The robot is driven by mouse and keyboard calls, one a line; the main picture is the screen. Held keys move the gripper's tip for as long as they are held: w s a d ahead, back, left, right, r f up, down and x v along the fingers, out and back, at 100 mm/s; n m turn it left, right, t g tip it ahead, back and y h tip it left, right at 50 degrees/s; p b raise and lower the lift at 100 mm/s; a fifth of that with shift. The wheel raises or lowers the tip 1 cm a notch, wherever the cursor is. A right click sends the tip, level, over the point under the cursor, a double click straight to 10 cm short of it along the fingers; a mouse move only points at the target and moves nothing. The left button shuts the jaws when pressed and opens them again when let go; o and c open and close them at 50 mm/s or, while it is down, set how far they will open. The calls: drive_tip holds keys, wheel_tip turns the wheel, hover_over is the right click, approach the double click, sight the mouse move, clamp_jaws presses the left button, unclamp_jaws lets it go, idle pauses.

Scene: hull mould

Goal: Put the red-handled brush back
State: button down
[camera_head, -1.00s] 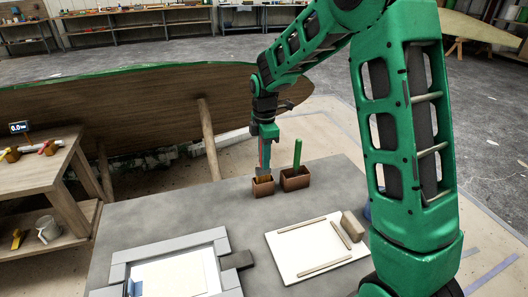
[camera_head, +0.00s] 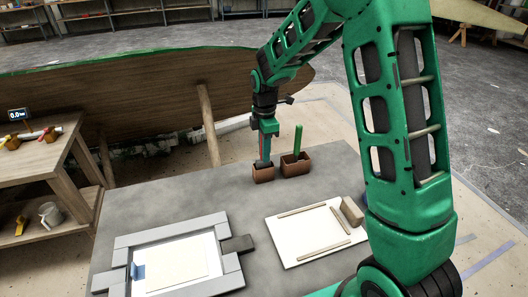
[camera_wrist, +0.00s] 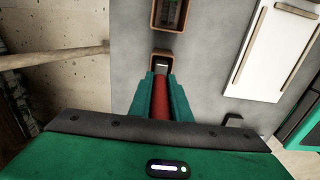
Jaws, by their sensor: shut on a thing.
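My gripper (camera_head: 264,150) points down over the left brown box (camera_head: 263,175) at the far edge of the grey table. It is shut on the red-handled brush; the red handle (camera_wrist: 160,100) shows between the green fingers in the wrist view. The brush's lower part reaches down into the left box, which also shows in the wrist view (camera_wrist: 152,57). The bristles are hidden inside the box, and I cannot tell whether they touch its bottom.
A second brown box (camera_head: 296,167) with a green-handled brush (camera_head: 298,140) stands close on the right. A white board (camera_head: 312,236) with sticks and a block, and a grey frame (camera_head: 170,262), lie nearer. The wooden hull (camera_head: 130,105) is behind. The table between is clear.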

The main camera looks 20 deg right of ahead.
idle(0.4)
drive_tip(key=shift+f, duration=0.55)
drive_tip(key=c, duration=1.6)
unclamp_jaws()
drive_tip(key=shift+o, duration=0.2)
